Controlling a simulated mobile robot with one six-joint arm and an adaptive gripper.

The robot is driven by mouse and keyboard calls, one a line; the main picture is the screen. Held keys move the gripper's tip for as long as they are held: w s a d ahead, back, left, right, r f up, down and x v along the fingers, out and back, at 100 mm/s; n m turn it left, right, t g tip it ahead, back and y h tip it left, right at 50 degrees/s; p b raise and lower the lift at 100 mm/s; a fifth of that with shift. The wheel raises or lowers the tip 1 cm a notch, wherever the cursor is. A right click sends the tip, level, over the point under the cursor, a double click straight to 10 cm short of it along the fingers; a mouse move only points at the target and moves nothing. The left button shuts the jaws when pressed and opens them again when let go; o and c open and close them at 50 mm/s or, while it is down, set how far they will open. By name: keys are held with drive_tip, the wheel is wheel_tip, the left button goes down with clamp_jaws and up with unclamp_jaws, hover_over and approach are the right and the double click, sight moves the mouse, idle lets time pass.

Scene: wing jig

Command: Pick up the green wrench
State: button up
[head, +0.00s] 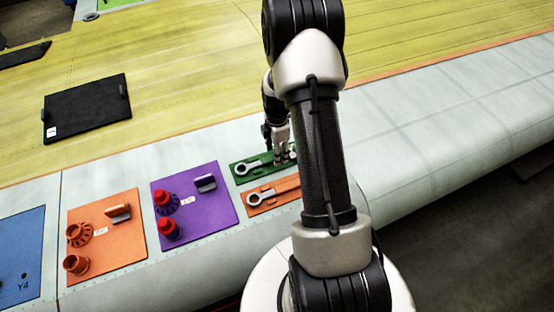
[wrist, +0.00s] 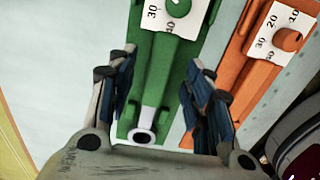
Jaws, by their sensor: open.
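The green wrench (wrist: 157,85) lies on a green board (head: 270,171) on the pale surface. In the head view, a grey ring end (head: 252,167) shows at the board's left, and my arm hides the board's right part. In the wrist view, the green body runs lengthwise between my fingers, with a pale round end near the palm and a numbered white label with a green knob beyond the fingertips. My gripper (wrist: 160,63) is open above the wrench, a finger on each side. It shows in the head view (head: 281,154). I cannot tell whether it touches.
An orange board (head: 263,206) with a similar wrench (wrist: 262,75) lies close beside the green one. A purple board (head: 206,222) with red parts and an orange board (head: 124,253) with orange parts lie to the left. A black panel (head: 87,105) lies on the yellow surface.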

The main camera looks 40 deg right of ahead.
drive_tip(key=shift+f, duration=0.95)
drive_tip(key=shift+r, duration=0.1)
clamp_jaws()
